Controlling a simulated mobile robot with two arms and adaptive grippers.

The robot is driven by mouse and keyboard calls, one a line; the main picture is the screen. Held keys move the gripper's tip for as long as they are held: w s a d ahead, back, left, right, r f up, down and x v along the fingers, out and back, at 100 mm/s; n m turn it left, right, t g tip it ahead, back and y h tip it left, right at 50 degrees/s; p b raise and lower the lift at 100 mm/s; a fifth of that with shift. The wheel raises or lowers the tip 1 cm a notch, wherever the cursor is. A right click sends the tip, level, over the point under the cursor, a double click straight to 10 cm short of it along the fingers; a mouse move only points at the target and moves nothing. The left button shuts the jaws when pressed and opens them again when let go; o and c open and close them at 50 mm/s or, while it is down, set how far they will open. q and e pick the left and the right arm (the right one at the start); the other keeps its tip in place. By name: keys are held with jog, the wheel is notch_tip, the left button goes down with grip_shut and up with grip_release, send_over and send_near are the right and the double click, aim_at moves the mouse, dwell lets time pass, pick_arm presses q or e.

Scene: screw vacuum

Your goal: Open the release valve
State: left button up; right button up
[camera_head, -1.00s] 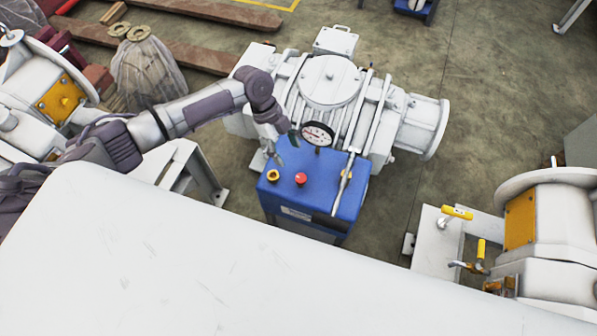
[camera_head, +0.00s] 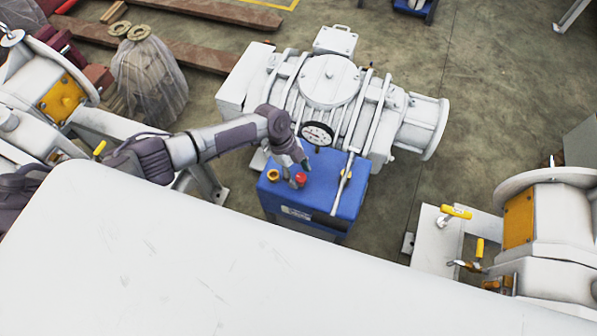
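My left gripper (camera_head: 296,172) reaches down from the left over the blue control box (camera_head: 325,213), just above and beside a red knob (camera_head: 300,178). Its two fingers look spread apart; contact with the knob cannot be told. A yellow ring-shaped knob (camera_head: 273,175) is on the box left of the red one. A silver lever (camera_head: 343,187) slants across the box's right side. Yellow-handled valves (camera_head: 457,212) sit on a white machine at the right. Which part is the release valve is not marked. My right gripper is not in view.
A white pump (camera_head: 330,80) with a round dial gauge (camera_head: 317,134) stands behind the box. A large white surface (camera_head: 200,260) fills the front. Wrapped goods (camera_head: 148,78) and wooden beams (camera_head: 180,50) lie at the back left. The floor right of the pump is clear.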

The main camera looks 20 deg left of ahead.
pick_arm(q)
jog(key=c, duration=0.9)
jog(key=shift+c, duration=0.2)
jog(key=shift+n, duration=0.4)
jog(key=n, duration=0.1)
jog(key=n+t+p, duration=0.1)
jog(key=n+p, duration=0.1)
jog(key=shift+s+r+n+t, duration=0.15)
jog(key=shift+s+n+t, duration=0.1)
jog(key=shift+n+t, duration=0.15)
jog(key=n+p, duration=0.2)
jog(key=n+t+p, duration=0.1)
jog(key=n, duration=0.1)
jog(key=shift+s+r+n+t+y+p, duration=0.1)
jog(key=shift+s+n+t+y+p, duration=0.05)
jog(key=shift+n+t+y+p, duration=0.2)
jog(key=n+p, duration=0.1)
jog(key=n, duration=0.1)
jog(key=n+t+p, duration=0.1)
jog(key=n+p, duration=0.1)
jog(key=shift+s+d+t+y+p, duration=0.1)
jog(key=shift+d+t+y+p, duration=0.15)
jog(key=shift+y+p, duration=0.1)
jog(key=shift+n+y+p, duration=0.4)
jog(key=shift+n+p, duration=0.25)
jog(key=shift+n, duration=0.6)
jog(key=shift+n+t+y+p, duration=0.4)
jog(key=shift+n+p, duration=0.05)
jog(key=shift+n, duration=0.45)
jog(key=shift+f, duration=0.2)
